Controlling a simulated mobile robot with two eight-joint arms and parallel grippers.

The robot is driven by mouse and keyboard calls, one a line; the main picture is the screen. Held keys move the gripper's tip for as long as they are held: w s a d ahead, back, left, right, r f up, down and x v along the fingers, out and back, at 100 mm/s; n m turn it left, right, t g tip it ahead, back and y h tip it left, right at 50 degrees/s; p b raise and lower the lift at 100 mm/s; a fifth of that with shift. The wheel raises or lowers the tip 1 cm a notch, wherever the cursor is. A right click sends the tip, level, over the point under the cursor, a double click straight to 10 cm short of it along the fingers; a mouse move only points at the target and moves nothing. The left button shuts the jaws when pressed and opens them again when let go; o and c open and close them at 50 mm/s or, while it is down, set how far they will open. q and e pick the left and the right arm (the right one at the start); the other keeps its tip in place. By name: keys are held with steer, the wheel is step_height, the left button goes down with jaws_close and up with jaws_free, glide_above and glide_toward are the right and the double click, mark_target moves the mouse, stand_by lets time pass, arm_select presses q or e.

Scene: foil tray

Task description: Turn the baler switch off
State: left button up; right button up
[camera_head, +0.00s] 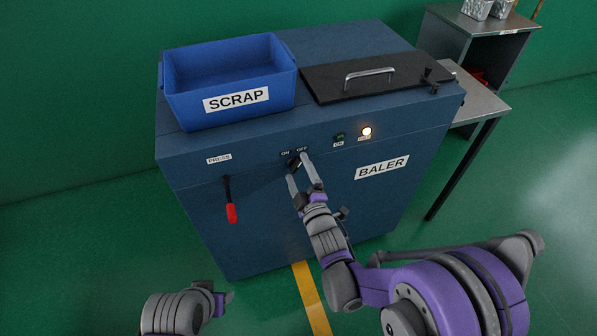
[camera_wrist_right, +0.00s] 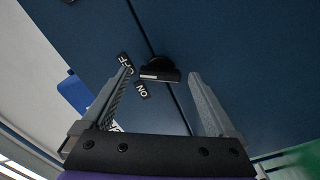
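The baler switch (camera_head: 293,163) is a black knob on the front of the blue baler (camera_head: 330,205), under small ON and OFF labels. In the right wrist view the knob (camera_wrist_right: 160,70) shows a white mark at its left end, near both labels; I cannot tell which one it points to. My right gripper (camera_head: 298,174) is open at the switch. In the right wrist view its fingers (camera_wrist_right: 160,80) stand apart on either side of the knob, with gaps and no visible contact.
A blue SCRAP bin (camera_head: 190,112) and a black handled lid (camera_head: 335,86) are on top. A side table (camera_head: 478,105) stands right.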

arm_select(q)
steer(key=shift+f, duration=0.15)
arm_select(e)
steer(key=v, duration=1)
steer(key=shift+s+d, duration=0.15)
steer(key=shift+s, duration=0.25)
steer(key=shift+r, duration=0.1)
steer(key=s+d+f+m+g+h, duration=0.3)
steer(key=s+d+m+g+h, duration=0.25)
steer(key=d+m, duration=0.4)
steer(key=s+d+f+m+g, duration=0.1)
steer(key=s+d+m+g, duration=0.2)
steer(key=s, duration=0.4)
steer(key=s+d+f+m+g, duration=0.1)
steer(key=s+d+m+g, duration=0.2)
steer(key=s, duration=0.5)
arm_select(q)
step_height(320, 180, up, 18)
steer(key=w+p, duration=0.2)
steer(key=p, duration=1.3)
steer(key=shift+t+p, duration=0.35)
steer(key=shift+t, duration=0.05)
arm_select(e)
step_height(320, 180, up, 18)
steer(key=w+a, duration=0.1)
steer(key=w, duration=0.1)
steer(key=shift+w, duration=0.2)
steer(key=shift+s+a, duration=0.1)
steer(key=shift+a, duration=0.05)
